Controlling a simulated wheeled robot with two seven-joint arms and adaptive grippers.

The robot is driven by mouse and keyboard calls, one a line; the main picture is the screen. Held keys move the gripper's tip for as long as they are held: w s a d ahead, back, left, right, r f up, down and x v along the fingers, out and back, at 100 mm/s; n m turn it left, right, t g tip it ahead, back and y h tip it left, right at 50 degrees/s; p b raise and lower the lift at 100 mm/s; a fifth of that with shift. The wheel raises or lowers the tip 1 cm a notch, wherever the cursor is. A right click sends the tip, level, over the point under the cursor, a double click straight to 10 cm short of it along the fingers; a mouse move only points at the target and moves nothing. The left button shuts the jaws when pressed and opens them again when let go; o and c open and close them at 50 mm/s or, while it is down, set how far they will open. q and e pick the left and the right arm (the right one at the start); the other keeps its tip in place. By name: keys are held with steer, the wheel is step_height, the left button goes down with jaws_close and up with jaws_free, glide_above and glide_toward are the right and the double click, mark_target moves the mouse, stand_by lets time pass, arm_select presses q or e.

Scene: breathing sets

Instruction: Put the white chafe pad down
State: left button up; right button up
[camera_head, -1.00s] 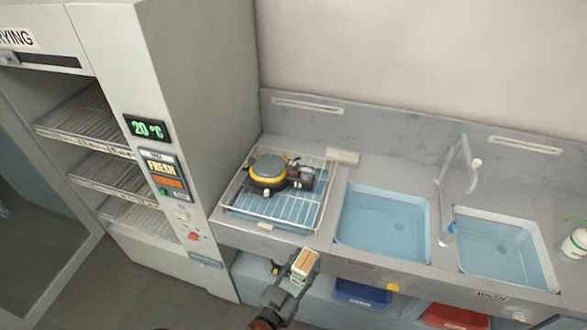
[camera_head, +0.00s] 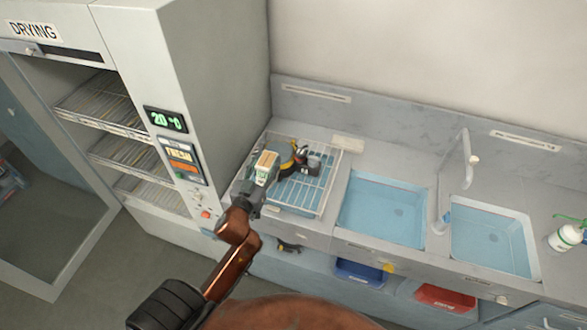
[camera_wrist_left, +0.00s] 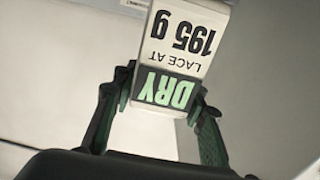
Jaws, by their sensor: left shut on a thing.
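My left gripper (camera_head: 258,183) is shut on a small white block-like pad (camera_head: 267,163) with a tan top face. In the left wrist view the pad (camera_wrist_left: 180,40) sits between the two fingers and shows "195 g", "LACE AT" and a green "DRY" panel. In the head view the pad appears over the left part of a white wire rack (camera_head: 329,190) beside the sinks. I cannot tell whether it touches the rack. My right gripper is not in view.
A black and yellow device (camera_head: 306,163) is on the rack, partly hidden by my gripper and the pad. Two blue sinks (camera_head: 385,210) lie to the right. A tall drying cabinet (camera_head: 190,60) stands close on the left. A white bottle (camera_head: 566,237) is at far right.

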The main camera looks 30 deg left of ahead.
arm_select(q)
steer(key=shift+w+d+f+b, duration=0.25)
steer(key=shift+w+d+f, duration=0.65)
steer(key=shift+w+f, duration=0.95)
steer(key=shift+w+d+f+b, duration=0.3)
steer(key=shift+w+d+f, duration=0.6)
steer(key=shift+w+f, duration=0.9)
steer(key=shift+w+d+f+b, duration=0.25)
steer(key=shift+w+d+f, duration=0.9)
steer(key=shift+f, duration=1.05)
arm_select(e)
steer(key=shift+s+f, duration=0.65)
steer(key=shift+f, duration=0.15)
arm_select(q)
steer(key=shift+w+a, duration=0.25)
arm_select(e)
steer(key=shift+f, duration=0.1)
arm_select(q)
steer(key=o, duration=1.1)
steer(key=shift+f, duration=0.2)
steer(key=o, duration=0.5)
steer(key=shift+c, duration=0.2)
